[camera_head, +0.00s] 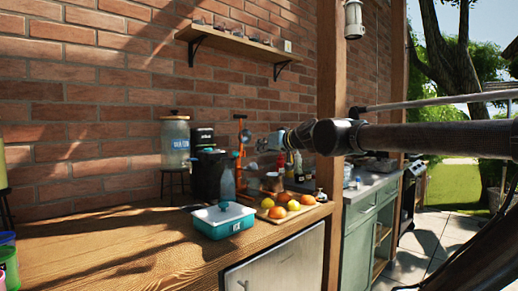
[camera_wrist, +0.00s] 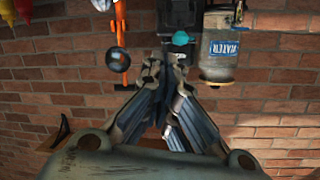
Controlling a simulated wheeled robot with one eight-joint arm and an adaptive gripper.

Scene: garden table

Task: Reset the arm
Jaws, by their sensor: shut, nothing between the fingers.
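My arm reaches in from the right in the head view, well above the counter. My gripper (camera_head: 268,142) is at its left end, in front of the brick wall and above the fruit tray. In the wrist view my gripper (camera_wrist: 165,60) is shut and empty, its fingers together. Its fingertips point toward a black appliance (camera_wrist: 180,15), which looks upside down there. I cannot tell the exact distance between the gripper and the things behind it.
The wooden counter (camera_head: 110,245) bears a teal lidded box (camera_head: 223,222), a tray of oranges (camera_head: 290,203), a dark coffee machine (camera_head: 207,172) and a water dispenser (camera_head: 175,142) on a stand. A shelf (camera_head: 237,42) hangs on the wall. A wooden post (camera_head: 331,95) stands beside the arm.

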